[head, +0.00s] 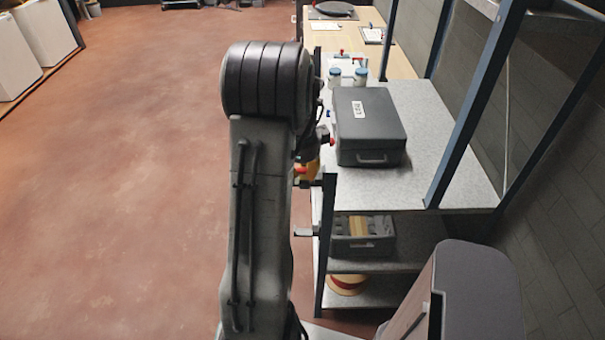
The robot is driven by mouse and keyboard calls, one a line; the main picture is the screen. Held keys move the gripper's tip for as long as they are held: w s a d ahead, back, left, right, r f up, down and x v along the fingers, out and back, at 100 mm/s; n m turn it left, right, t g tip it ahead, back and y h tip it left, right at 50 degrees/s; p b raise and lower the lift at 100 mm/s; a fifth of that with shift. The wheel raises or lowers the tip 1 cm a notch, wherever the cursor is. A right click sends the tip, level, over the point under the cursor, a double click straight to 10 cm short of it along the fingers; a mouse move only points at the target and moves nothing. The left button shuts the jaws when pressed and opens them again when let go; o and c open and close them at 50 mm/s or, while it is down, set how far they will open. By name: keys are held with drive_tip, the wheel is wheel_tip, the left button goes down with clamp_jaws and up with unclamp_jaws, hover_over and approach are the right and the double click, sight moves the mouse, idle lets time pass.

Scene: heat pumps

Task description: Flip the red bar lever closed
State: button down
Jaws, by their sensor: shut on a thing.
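In the head view, my arm stands in front of the work spot and hides most of it. A small piece of red and orange-yellow fitting (308,171) shows just right of my arm, at the near left corner of the bench. The red bar lever (299,170) seems to be its red part; its angle cannot be made out. My gripper (309,150) is dark and shows only in part beside the arm. It is shut at this fitting, with the fingertips and the contact hidden.
A grey case (368,128) lies on the bench (430,187), with white jars (347,76) behind it. Shelves below hold a grey crate (362,240) and a spool (347,284). Blue posts (476,105) rise at the right. The red floor (120,180) at left is clear.

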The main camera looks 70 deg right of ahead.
drive_tip(key=shift+f+n+b, duration=0.15)
drive_tip(key=shift+n+b, duration=0.15)
drive_tip(key=shift+b, duration=0.3)
drive_tip(key=c, duration=0.9)
unclamp_jaws()
drive_tip(key=shift+d, duration=0.15)
drive_tip(key=r, duration=0.4)
drive_tip(key=a+r, duration=0.1)
drive_tip(key=r, duration=0.3)
drive_tip(key=a+r, duration=0.1)
drive_tip(key=r, duration=0.3)
drive_tip(key=shift+s+a, duration=0.2)
drive_tip(key=shift+n, duration=0.3)
